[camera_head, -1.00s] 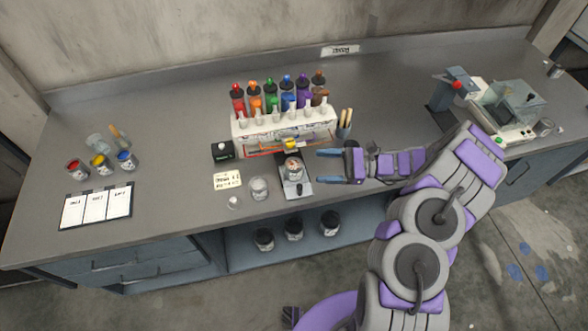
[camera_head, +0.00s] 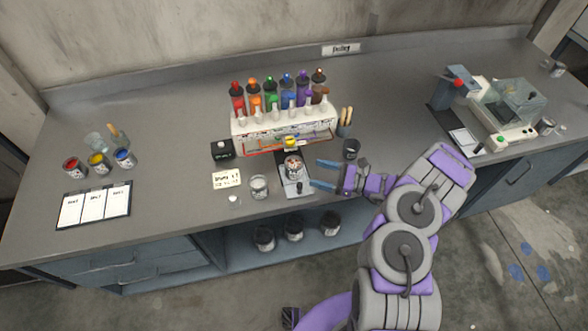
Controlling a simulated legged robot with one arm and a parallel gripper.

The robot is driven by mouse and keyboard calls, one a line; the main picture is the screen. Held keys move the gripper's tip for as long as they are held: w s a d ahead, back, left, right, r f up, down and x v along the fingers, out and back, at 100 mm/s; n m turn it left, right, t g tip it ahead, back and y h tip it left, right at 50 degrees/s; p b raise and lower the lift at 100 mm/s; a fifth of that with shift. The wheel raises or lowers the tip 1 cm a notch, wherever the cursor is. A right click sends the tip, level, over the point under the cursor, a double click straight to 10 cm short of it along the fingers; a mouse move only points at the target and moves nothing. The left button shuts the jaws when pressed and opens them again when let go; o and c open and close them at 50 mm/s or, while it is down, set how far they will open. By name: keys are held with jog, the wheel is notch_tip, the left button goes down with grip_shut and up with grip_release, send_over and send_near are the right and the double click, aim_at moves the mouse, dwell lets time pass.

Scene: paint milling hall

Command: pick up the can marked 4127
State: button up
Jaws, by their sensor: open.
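No marking 4127 can be read on any can at this size. A small can with a pale label (camera_head: 293,168) stands on the small scale (camera_head: 297,188). My gripper (camera_head: 317,174) is open and empty just right of this can, its two blue fingers pointing left toward it, with a small gap showing. Three dark cans stand on the shelf under the counter: left (camera_head: 264,239), middle (camera_head: 294,230) and right (camera_head: 329,225). Another small can (camera_head: 545,126) stands at the far right.
A white rack (camera_head: 286,124) with several coloured bottles stands behind the scale. Open paint cans (camera_head: 98,163) and a clipboard (camera_head: 94,207) lie farther left. A machine (camera_head: 512,107) stands right.

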aim_at(293, 165)
jog(key=x, duration=0.3)
jog(key=b+x, duration=0.1)
jog(key=x, duration=0.5)
jog(key=shift+w+a+r+b, duration=0.25)
jog(key=shift+a+r+b, duration=0.05)
jog(key=shift+r+b, duration=0.1)
jog(key=shift+d, duration=0.1)
jog(key=shift+c, duration=0.7)
jog(key=c, duration=0.7)
